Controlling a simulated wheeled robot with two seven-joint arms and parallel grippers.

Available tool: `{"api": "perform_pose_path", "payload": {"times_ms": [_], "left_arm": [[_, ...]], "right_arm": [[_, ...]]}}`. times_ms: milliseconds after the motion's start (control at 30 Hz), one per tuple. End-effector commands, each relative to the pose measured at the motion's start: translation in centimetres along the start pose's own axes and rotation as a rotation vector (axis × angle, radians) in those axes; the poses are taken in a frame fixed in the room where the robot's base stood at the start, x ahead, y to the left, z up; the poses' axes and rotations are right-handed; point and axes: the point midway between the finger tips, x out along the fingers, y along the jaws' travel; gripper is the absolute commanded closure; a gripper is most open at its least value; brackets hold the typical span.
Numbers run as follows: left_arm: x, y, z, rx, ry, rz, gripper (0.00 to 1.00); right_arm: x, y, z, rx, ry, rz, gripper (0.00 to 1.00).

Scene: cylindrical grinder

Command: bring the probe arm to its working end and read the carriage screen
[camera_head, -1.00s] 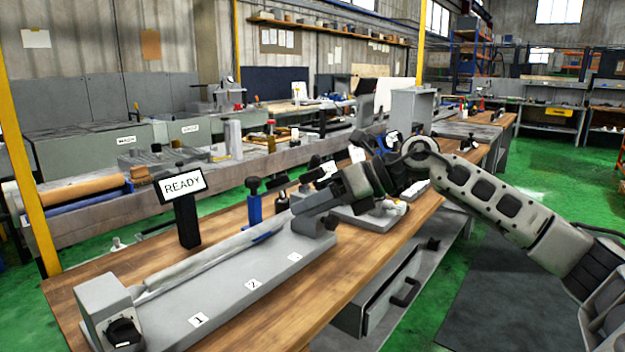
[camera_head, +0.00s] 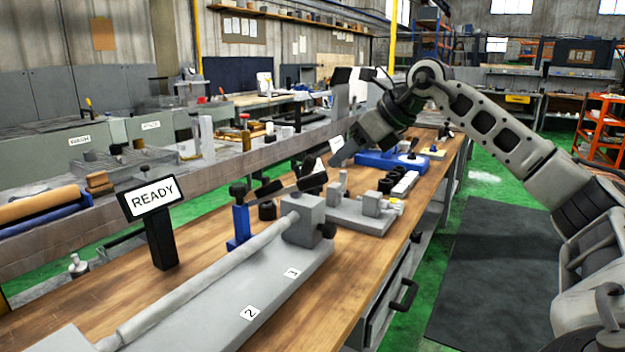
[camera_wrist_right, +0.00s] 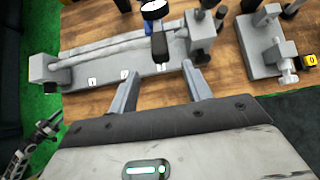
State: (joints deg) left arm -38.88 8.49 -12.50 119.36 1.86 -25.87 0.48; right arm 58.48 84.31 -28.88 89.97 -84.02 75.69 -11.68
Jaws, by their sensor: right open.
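The screen (camera_head: 153,197) stands on a black post beside the long grey fixture and reads READY. The fixture (camera_head: 225,310) carries a rod (camera_head: 210,275) and number plates 2 and 3. A blue post (camera_head: 240,220) with black arm pieces (camera_head: 268,190) stands by the fixture's far end; this looks like the probe arm. My right gripper (camera_head: 340,158) is above and beyond that end, apart from it. In the right wrist view its jaws (camera_wrist_right: 160,72) are open and empty, with a round dial (camera_wrist_right: 153,10) and black cylinder beyond. A dark jointed part at lower left there may be my left gripper (camera_wrist_right: 36,140).
A grey block fixture (camera_head: 360,212) and a blue-based device (camera_head: 390,160) stand farther along the wooden bench (camera_head: 345,260). A drawer handle (camera_head: 405,295) sticks out at the bench front. The floor (camera_head: 490,260) right of the bench is clear, with a dark mat.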

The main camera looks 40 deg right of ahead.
Motion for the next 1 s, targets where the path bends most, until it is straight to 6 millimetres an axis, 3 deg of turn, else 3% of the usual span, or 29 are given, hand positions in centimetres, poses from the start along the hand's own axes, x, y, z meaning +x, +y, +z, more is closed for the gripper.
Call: {"api": "perform_pose_path", "payload": {"times_ms": [300,500,933,1000], "left_arm": [[-0.3,-0.1,-0.6,0.011,-0.002,-0.005,0.64],[-0.3,-0.2,-0.9,0.019,-0.001,-0.007,0.64],[-0.2,-0.3,-0.6,0.022,-0.007,-0.009,0.64],[-0.2,-0.3,-0.6,0.022,-0.007,-0.009,0.64]], "right_arm": [[6.9,0.1,0.1,0.002,0.001,0.004,0.51],[9.5,0.0,0.1,0.002,-0.001,0.002,0.51],[10.5,0.0,0.0,0.000,-0.001,0.001,0.51],[10.5,0.0,0.0,0.000,-0.001,0.001,0.70]]}}
